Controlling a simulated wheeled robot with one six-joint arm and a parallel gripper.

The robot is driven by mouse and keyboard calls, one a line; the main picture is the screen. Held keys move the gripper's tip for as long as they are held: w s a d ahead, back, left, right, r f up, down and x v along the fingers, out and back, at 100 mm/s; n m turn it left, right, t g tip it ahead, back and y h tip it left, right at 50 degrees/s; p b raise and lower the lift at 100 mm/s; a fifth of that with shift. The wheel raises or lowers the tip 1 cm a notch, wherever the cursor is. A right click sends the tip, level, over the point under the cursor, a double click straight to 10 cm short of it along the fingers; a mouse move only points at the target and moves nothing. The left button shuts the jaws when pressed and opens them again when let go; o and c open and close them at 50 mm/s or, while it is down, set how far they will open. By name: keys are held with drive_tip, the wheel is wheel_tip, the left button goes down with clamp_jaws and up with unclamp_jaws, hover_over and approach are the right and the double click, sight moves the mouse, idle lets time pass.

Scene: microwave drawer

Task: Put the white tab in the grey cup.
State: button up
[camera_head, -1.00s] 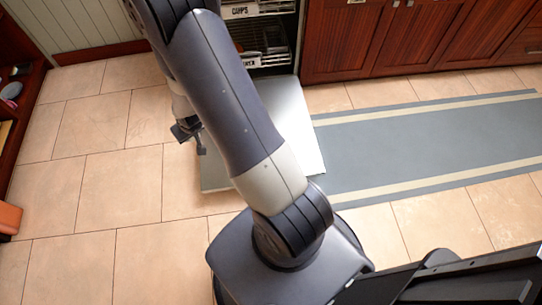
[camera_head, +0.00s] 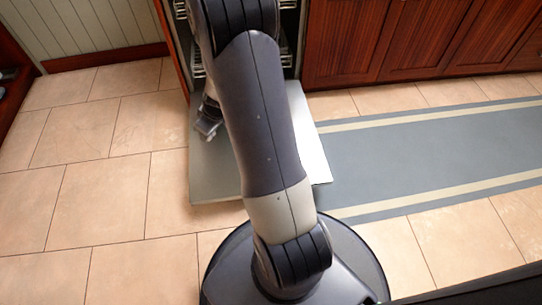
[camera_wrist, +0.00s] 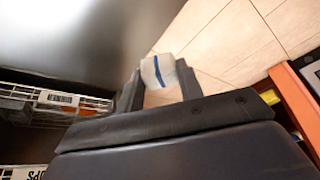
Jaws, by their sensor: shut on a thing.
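The white tab (camera_wrist: 157,71), with a blue stripe across it, is between the two fingertips of my gripper (camera_wrist: 158,80) in the wrist view. My gripper is shut on it. In the head view my gripper (camera_head: 209,128) is above the left part of a lowered metal door, and my own arm hides part of it. The tab cannot be made out in the head view. I cannot identify the grey cup in either view.
The lowered door (camera_head: 215,178) lies flat before an open appliance with wire racks (camera_wrist: 70,98), one bearing a label. An orange-edged shelf (camera_wrist: 296,105) is at the wrist view's right. A grey runner (camera_head: 420,150) lies right of the door.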

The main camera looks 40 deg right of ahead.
drive_tip(key=shift+s+d+f+n+g+y+b, duration=0.3)
drive_tip(key=shift+s+d+f+n, duration=1.1)
drive_tip(key=shift+d+f, duration=2.15)
drive_tip(key=shift+s+d+f+n+g+y+b, duration=0.15)
drive_tip(key=shift+s+d+f+n+g+y, duration=0.3)
drive_tip(key=shift+s+d+f+n, duration=2.9)
drive_tip(key=shift+w+d+f+m+g+y+b, duration=0.4)
drive_tip(key=shift+d+f, duration=1.4)
drive_tip(key=shift+f, duration=3.9)
wheel_tip(320, 180, down, 4)
drive_tip(key=b, duration=0.4)
drive_tip(key=shift+w+r+m+b, duration=0.1)
drive_tip(key=shift+r+m+b, duration=0.05)
drive_tip(key=shift+m+b, duration=0.15)
